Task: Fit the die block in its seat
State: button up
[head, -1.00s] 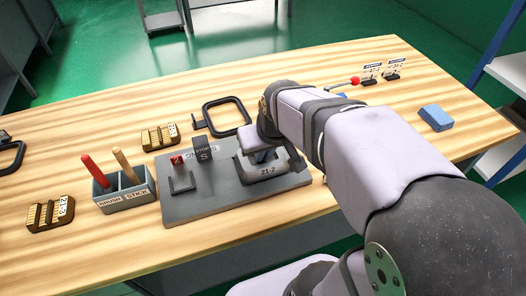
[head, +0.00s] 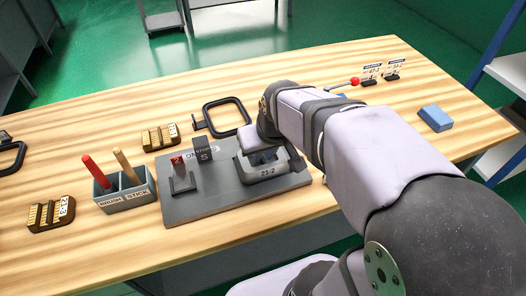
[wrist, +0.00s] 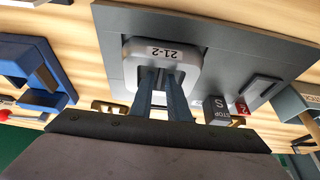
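A light-grey rounded piece marked 21-2 (head: 268,171) sits on the dark grey plate (head: 205,206); it also shows in the wrist view (wrist: 165,52). I cannot tell whether it is the die block, its seat, or both together. My gripper (wrist: 162,73) points down over it, with both fingertips close together at a dark opening in its middle. The fingertips are hard to see in the head view. Whether they close on anything is unclear. A brass stepped block marked 21-3 (head: 50,213) lies at the table's left, and a second brass block (head: 160,135) lies behind the plate.
A red-marked upright (head: 180,175) and a STOP block (head: 203,150) stand on the plate's left. A caddy (head: 125,192) holds a red and a wooden stick. A dark frame (head: 224,117) lies behind the plate. A blue block (head: 435,117) lies right; some table is clear.

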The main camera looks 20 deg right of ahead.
aim_at(263, 160)
jog(key=shift+r+p, duration=1.85)
jog(key=shift+r, duration=0.25)
jog(key=o, duration=0.6)
jog(key=shift+c, duration=0.2)
jog(key=shift+s+f, duration=0.1)
jog(key=shift+f, duration=0.05)
notch_tip(263, 160, up, 4)
jog(key=p, duration=0.3)
jog(key=shift+p, duration=0.35)
